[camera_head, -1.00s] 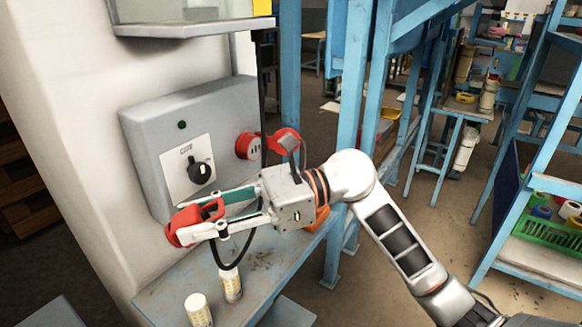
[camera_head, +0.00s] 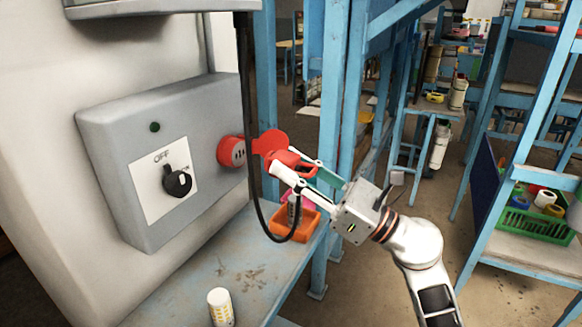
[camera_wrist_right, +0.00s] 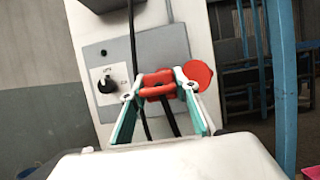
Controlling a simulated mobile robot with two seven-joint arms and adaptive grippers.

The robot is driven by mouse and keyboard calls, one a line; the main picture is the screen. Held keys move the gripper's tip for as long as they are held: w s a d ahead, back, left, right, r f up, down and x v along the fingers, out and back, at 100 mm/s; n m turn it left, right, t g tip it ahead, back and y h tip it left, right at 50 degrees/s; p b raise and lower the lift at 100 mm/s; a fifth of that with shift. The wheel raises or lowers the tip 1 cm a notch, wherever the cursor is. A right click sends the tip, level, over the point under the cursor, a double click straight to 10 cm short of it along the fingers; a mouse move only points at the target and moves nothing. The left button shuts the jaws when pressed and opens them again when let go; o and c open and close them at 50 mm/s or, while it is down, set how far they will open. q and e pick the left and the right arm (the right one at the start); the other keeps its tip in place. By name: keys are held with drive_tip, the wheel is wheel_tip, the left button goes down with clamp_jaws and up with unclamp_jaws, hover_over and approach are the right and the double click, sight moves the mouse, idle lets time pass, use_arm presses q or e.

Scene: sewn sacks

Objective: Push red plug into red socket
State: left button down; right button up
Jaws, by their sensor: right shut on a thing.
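The red socket (camera_head: 231,151) is on the right side of a grey wall box, its slotted face turned right. Its round red cover (camera_head: 268,142) stands open beside it and also shows in the wrist view (camera_wrist_right: 199,74). My right gripper (camera_head: 283,166) is shut on the red plug (camera_head: 290,161), just right of the socket and close to the cover. The plug also shows between the fingertips in the wrist view (camera_wrist_right: 158,84). It is apart from the socket. The socket face is hidden in the wrist view. My left gripper is not in view.
The grey box (camera_head: 110,165) has a black rotary switch (camera_head: 178,181) and a dark green lamp. A black cable (camera_head: 250,120) hangs down and loops under the plug. An orange bin (camera_head: 290,226) and a white-yellow cylinder (camera_head: 221,308) stand on the blue bench. A blue post is close behind.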

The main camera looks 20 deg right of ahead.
drive_tip(key=shift+w+a, duration=1.35)
drive_tip(key=shift+a, duration=0.05)
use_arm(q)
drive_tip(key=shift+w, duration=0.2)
use_arm(e)
drive_tip(key=shift+w+a, duration=0.7)
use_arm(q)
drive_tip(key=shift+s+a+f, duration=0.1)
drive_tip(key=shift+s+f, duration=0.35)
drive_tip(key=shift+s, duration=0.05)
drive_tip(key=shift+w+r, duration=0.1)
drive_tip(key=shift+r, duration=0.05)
